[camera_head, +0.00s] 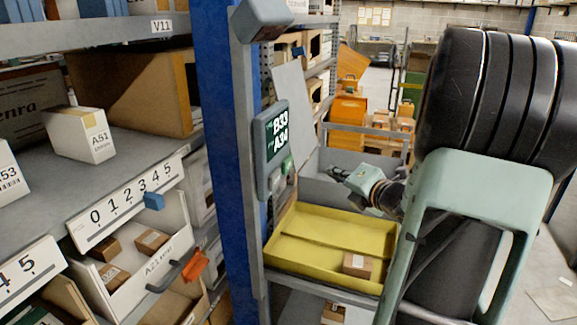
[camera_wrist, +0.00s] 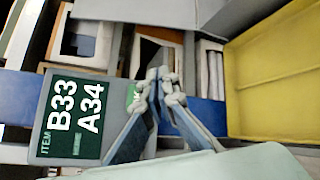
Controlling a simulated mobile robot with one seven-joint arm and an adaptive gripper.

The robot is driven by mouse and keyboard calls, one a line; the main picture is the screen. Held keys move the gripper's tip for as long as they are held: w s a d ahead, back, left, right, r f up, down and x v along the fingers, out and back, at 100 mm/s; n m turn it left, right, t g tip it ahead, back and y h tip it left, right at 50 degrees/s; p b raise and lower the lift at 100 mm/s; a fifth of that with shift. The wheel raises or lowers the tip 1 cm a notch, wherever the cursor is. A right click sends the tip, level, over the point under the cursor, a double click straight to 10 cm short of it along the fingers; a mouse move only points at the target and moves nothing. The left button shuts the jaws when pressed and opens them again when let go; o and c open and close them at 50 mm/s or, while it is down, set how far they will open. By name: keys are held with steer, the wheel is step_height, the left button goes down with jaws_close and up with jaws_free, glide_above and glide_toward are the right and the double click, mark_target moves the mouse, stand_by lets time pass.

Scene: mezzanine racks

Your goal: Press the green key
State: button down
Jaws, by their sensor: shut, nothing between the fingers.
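The green key (camera_head: 287,166) sits on the lower part of a grey display unit (camera_head: 262,150) fixed to the blue rack post. The unit's dark screen reads B33 and A34. In the wrist view the green key (camera_wrist: 132,93) is partly hidden behind my gripper (camera_wrist: 163,80), at the edge of the display unit (camera_wrist: 42,151). My gripper is shut and empty. In the head view my gripper (camera_head: 336,174) is to the right of the key, apart from it, above a yellow tray.
The yellow tray (camera_head: 310,222) holds a small brown box (camera_head: 357,265) at its right. A blue post (camera_head: 222,120) stands left of the display unit. Shelves with cartons and a numbered rail (camera_head: 125,205) fill the left. A grey panel (camera_head: 294,112) rises behind the unit.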

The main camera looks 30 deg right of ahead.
mark_target(291, 163)
steer(key=w+a+b, duration=0.1)
steer(key=w+a, duration=0.4)
steer(key=w, duration=0.1)
steer(key=shift+w+a+b, duration=0.2)
steer(key=shift+a+b, duration=0.1)
steer(key=shift+a, duration=0.1)
steer(key=shift+w+f, duration=0.1)
stand_by(1.2)
steer(key=shift+w+a+b, duration=0.25)
steer(key=shift+b, duration=0.25)
steer(key=shift+w+a+b, duration=0.35)
steer(key=shift+b, duration=0.1)
stand_by(0.7)
steer(key=shift+s+d, duration=0.6)
steer(key=shift+s, duration=0.1)
